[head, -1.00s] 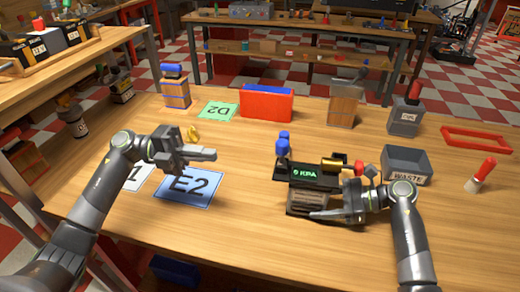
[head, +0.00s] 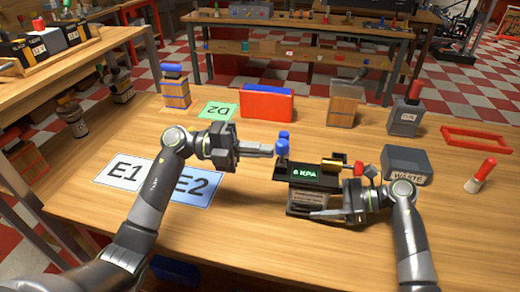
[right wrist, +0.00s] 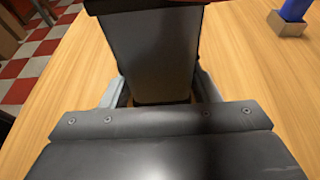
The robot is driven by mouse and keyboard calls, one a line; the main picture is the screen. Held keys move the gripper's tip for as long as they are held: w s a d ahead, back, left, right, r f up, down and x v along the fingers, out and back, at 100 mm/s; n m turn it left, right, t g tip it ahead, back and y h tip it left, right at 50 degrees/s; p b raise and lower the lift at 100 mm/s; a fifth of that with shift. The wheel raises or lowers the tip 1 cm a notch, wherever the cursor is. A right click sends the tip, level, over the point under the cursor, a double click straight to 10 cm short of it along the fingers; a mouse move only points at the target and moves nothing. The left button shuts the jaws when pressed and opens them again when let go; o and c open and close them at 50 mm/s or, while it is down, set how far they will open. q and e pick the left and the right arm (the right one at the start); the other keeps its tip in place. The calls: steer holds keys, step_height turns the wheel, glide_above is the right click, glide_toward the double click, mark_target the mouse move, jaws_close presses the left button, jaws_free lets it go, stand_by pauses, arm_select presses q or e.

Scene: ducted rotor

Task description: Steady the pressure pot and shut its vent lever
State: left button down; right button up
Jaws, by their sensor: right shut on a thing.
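The pressure pot (head: 305,198) stands upright on the table, dark with a green-lit display reading about "6 KPA". A blue-topped part (head: 282,145) rises at its left side, and a yellow bar (head: 335,162) and a red knob (head: 358,167) show on its top right. I cannot tell which is the vent lever. My right gripper (head: 325,213) is shut on the pot's body from the front right; the dark body (right wrist: 155,50) sits between the fingers in the right wrist view. My left gripper (head: 258,150) points right, its tips close to the blue part; contact and finger opening are unclear.
Cards E1 (head: 127,170) and E2 (head: 192,188) lie at left, with green card D2 (head: 219,112) behind. A red box (head: 266,104) stands at the back. A grey waste bin (head: 408,165) and a red-handled tool (head: 480,175) are at right. The front table is clear.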

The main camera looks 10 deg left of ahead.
arm_select(q)
steer(key=shift+w+d+r, duration=0.15)
steer(key=shift+d+r, duration=0.05)
steer(key=shift+d, duration=0.2)
steer(key=shift+w+d+r, duration=0.15)
steer(key=shift+d, duration=0.2)
arm_select(e)
steer(key=shift+o, duration=0.2)
steer(key=shift+c, duration=0.2)
arm_select(q)
steer(key=s+a+r, duration=0.1)
steer(key=s+a, duration=0.2)
steer(key=a, duration=0.9)
steer(key=shift+s+a, duration=0.2)
steer(key=shift+a, duration=0.2)
arm_select(e)
steer(key=o, duration=1)
